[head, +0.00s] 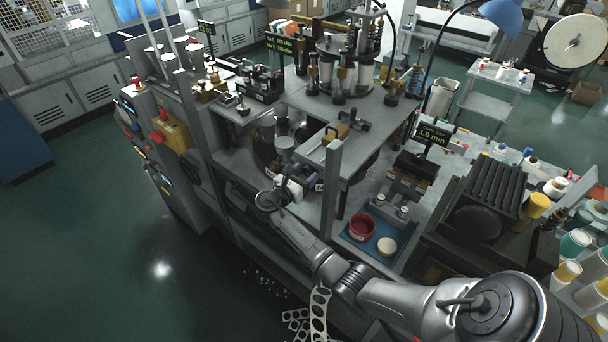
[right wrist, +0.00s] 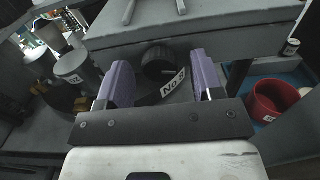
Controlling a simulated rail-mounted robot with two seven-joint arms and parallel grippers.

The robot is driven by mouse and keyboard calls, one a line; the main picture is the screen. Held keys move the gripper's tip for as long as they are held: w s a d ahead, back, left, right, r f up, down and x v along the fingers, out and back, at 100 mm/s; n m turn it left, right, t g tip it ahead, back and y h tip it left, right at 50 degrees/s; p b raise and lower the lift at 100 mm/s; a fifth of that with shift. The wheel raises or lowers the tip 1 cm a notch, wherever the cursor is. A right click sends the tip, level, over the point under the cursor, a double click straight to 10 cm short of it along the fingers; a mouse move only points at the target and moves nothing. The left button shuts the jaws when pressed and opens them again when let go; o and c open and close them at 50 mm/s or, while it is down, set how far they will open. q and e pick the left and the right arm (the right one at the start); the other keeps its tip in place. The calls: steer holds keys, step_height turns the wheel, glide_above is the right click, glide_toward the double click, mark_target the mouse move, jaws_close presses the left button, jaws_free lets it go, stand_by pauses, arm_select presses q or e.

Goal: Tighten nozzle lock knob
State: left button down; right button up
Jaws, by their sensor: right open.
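The dark ribbed knob (right wrist: 158,60) shows in the right wrist view, low on the machine's front, with a white label (right wrist: 173,84) reading No.2 beside it. My right gripper (right wrist: 162,76) is open, with one purple fingertip on each side of the knob. I cannot tell whether either fingertip touches it. In the head view my right gripper (head: 297,188) is under the machine table's front edge. The knob is hidden there behind the gripper and the table. My left gripper is not in view.
A blue tray (head: 372,250) with a red bowl (head: 361,230) and a cream disc (head: 386,245) lies right of my gripper. A grey post (head: 331,185) stands close by. The grey tabletop (right wrist: 200,42) overhangs above. Grey cylinders (right wrist: 75,68) stand at left.

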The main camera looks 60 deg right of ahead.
steer(key=c, duration=0.9)
